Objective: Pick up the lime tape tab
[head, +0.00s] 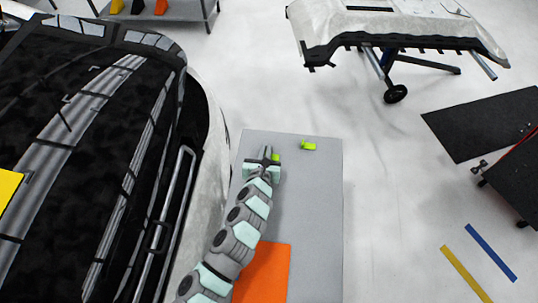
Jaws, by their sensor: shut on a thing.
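A small patch of lime, the lime tape tab (276,157), shows at my gripper (266,153), just right of its fingers. My gripper is over the far left part of a grey table (325,215) and is shut on the tab, which is partly hidden by the gripper. A second lime piece (308,146) lies on the table to the right of my gripper, apart from it. I cannot tell how high the gripper is above the table top.
An orange flat piece (266,275) lies at the near left of the table, partly behind my arm. A dark car body (75,130) stands close on the left. A bumper on a wheeled stand (400,35) is at the far right. The table's right side is clear.

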